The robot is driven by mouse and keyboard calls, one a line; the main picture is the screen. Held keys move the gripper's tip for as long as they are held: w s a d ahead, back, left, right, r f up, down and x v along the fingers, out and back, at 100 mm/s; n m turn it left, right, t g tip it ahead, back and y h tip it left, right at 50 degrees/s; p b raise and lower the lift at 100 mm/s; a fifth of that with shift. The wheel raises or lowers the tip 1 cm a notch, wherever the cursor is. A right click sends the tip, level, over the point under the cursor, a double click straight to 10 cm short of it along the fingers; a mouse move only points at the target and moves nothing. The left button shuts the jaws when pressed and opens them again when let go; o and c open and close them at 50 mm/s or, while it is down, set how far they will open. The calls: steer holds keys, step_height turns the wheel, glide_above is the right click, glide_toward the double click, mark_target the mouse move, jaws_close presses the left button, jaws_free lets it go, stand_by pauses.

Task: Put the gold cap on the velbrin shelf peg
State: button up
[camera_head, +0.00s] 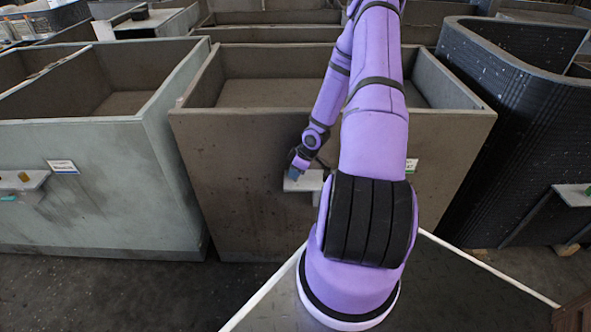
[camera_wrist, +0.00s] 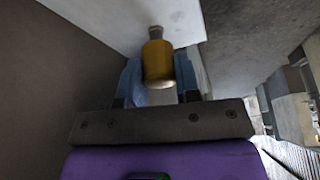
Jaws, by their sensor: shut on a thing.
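The gold cap (camera_wrist: 158,62) is a short yellow cylinder with a paler near end. It sits between the two blue fingers of my gripper (camera_wrist: 160,80), which is shut on it. A grey stub (camera_wrist: 155,32), seemingly a peg, shows at the cap's far end; I cannot tell whether the cap is on it or only in line with it. Behind them is a pale shelf surface (camera_wrist: 105,15). In the head view my gripper (camera_head: 294,173) is at the left end of a small pale shelf (camera_head: 308,183) on the middle bin's front; the cap cannot be made out there.
The brown middle bin (camera_head: 235,175) carries a partly hidden label (camera_head: 411,166). A grey-green bin (camera_head: 100,200) at left has a shelf (camera_head: 35,181) with a small yellowish thing (camera_head: 24,177) and an unreadable label (camera_head: 63,167). A black ribbed bin (camera_head: 505,130) stands at right, near another shelf (camera_head: 572,198).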

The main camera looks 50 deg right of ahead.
steer(key=shift+f, duration=1)
steer(key=o, duration=1)
steer(key=shift+c, duration=0.2)
steer(key=shift+r, duration=0.15)
steer(key=v, duration=1)
steer(key=shift+s+r, duration=0.2)
steer(key=shift+r, duration=0.05)
steer(key=shift+d, duration=0.15)
